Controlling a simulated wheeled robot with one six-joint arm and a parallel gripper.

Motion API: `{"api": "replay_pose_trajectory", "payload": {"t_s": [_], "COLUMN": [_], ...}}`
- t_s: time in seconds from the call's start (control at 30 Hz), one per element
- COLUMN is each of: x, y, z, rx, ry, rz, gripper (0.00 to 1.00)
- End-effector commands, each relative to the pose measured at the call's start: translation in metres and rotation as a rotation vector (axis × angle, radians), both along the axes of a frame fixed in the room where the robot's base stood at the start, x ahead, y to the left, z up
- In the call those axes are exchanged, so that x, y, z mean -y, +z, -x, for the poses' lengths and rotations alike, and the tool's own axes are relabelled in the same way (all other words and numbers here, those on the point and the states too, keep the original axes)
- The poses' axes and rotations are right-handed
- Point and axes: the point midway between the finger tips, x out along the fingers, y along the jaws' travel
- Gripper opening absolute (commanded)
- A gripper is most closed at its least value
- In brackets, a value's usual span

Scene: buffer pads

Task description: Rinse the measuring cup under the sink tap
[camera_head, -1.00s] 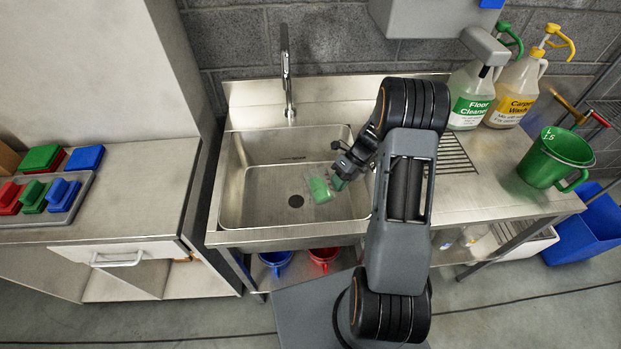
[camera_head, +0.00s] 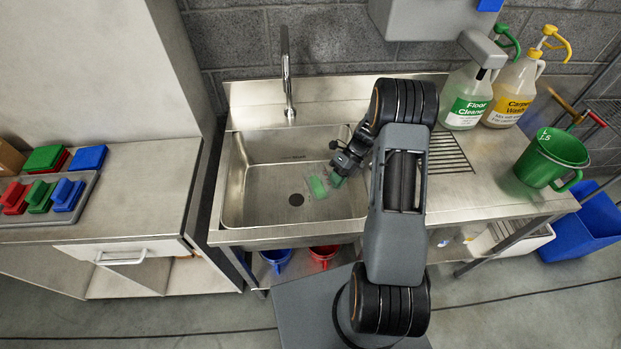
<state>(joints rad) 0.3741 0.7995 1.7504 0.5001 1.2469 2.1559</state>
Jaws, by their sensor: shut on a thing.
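The sink (camera_head: 255,205) is an empty steel basin with a dark drain. The tall steel tap (camera_head: 288,80) stands at its back edge, left of my gripper. My gripper (camera_head: 334,181) is over the right part of the basin, shut on the measuring cup (camera_head: 317,187). The cup is small and clear with a green part, and looks tilted. It is to the right of and nearer than the tap spout. No water stream is visible. The gripper hides part of the cup.
Floor cleaner (camera_head: 467,98) and a yellow-pump bottle (camera_head: 513,92) stand at the back right. A tray (camera_head: 85,200) of coloured pads lies on the left counter. A grey wall box (camera_head: 430,18) hangs above.

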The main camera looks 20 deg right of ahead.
Motion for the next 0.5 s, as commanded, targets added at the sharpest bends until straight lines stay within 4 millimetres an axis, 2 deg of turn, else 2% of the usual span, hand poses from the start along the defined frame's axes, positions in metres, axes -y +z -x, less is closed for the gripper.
{"api": "replay_pose_trajectory", "payload": {"t_s": [0.5], "x": [0.0001], "y": [0.0032], "z": [0.0001], "rx": [-0.058], "ry": [0.0], "rz": [0.002], "gripper": [0.0]}}
